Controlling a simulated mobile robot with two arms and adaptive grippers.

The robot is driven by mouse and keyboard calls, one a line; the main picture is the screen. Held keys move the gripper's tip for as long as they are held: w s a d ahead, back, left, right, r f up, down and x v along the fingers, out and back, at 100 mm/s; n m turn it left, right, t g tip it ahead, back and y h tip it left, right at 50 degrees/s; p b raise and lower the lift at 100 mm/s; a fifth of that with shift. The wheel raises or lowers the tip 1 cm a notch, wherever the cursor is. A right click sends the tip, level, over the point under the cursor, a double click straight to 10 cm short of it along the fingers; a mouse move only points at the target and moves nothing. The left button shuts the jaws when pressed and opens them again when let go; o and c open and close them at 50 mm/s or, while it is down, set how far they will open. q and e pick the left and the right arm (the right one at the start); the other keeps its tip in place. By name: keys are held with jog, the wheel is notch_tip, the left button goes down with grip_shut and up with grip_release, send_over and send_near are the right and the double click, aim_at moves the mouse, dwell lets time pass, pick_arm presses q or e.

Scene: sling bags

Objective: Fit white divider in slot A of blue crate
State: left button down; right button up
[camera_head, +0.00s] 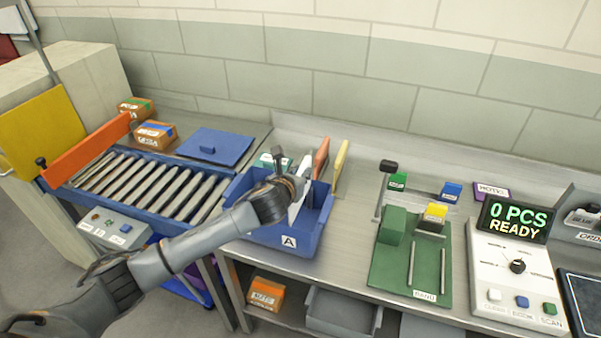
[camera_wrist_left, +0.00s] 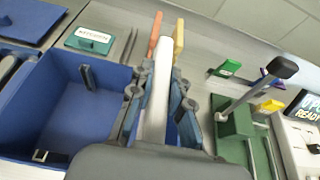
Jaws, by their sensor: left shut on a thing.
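The blue crate (camera_head: 318,222) stands on the bench, with a white label "A" on its front wall. It also fills the left of the left wrist view (camera_wrist_left: 87,107). My left gripper (camera_head: 298,183) is over the crate and shut on the white divider (camera_head: 299,200). In the left wrist view, the white divider (camera_wrist_left: 158,95) stands on edge between the fingers (camera_wrist_left: 160,108). Its lower end is hidden by the gripper, so I cannot tell whether it sits in a slot. My right gripper is not in view.
An orange divider (camera_head: 321,158) and a yellow divider (camera_head: 340,165) stand behind the crate. A green fixture (camera_head: 412,270) with a black-knobbed lever is to the right, beside a counter reading "0 PCS READY" (camera_head: 517,222). A roller conveyor (camera_head: 150,185) lies left.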

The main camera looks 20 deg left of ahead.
aim_at(289, 216)
pick_arm(q)
jog(key=shift+r+p, duration=0.15)
jog(key=shift+p, duration=0.15)
jog(key=shift+p, duration=0.5)
dwell(0.5)
jog(key=shift+f+b, duration=0.3)
jog(key=shift+f, duration=0.25)
jog(key=shift+f+b, duration=1.45)
jog(key=shift+f, duration=0.95)
jog(key=shift+s+f+b, duration=0.1)
jog(key=shift+f+b, duration=1.65)
jog(key=shift+f, duration=1.05)
jog(key=c, duration=1.2)
grip_release()
jog(key=shift+o, duration=0.2)
jog(key=v, duration=1.2)
